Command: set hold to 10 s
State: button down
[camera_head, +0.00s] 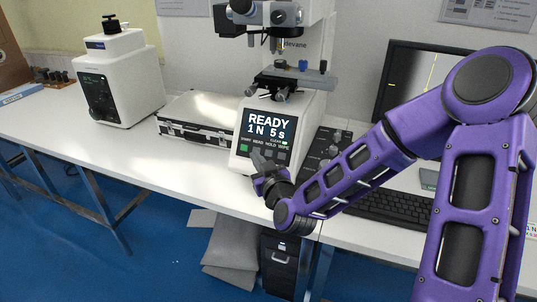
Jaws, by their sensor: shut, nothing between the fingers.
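The hardness tester (286,100) stands on the white bench in the head view. Its front screen (269,127) reads "READY 1N 5s", with small labels below it; one seems to read "HOLD". A row of buttons (245,149) sits under the labels, partly hidden by my gripper. My gripper (257,158) is shut and empty, with its fingertips close in front of the lower panel. I cannot tell whether they touch a button.
A silver case (198,117) lies left of the tester, and a second white instrument (116,78) stands further left. A control unit (325,147), a keyboard (386,208) and a monitor (410,75) are on the right. The bench front at left is clear.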

jog(key=shift+w+d+f+b, duration=0.45)
jog(key=shift+w+f, duration=0.25)
jog(key=shift+w, duration=0.35)
jog(key=shift+w+d+f+b, duration=0.3)
jog(key=shift+w+f+b, duration=0.35)
jog(key=shift+w, duration=0.45)
jog(key=shift+w+d+f+b, duration=0.45)
jog(key=shift+w+f, duration=0.25)
jog(key=shift+w, duration=0.35)
jog(key=shift+w+d+f+b, duration=0.1)
jog(key=shift+w+f+b, duration=0.15)
jog(key=shift+w+b, duration=0.15)
jog(key=shift+w+f, duration=0.15)
jog(key=shift+w, duration=0.05)
jog(key=shift+s, duration=0.1)
dwell(0.4)
jog(key=shift+s+r, duration=0.4)
jog(key=shift+s, duration=0.1)
jog(key=shift+s+a+r+p, duration=0.3)
jog(key=shift+s+r, duration=0.1)
jog(key=shift+s, duration=0.3)
jog(key=shift+s+a+r+p, duration=0.15)
jog(key=shift+s+a+r, duration=0.1)
jog(key=shift+s+r, duration=0.3)
jog(key=shift+s+a+r+p, duration=0.25)
jog(key=shift+s+a+r, duration=0.05)
jog(key=shift+s, duration=0.5)
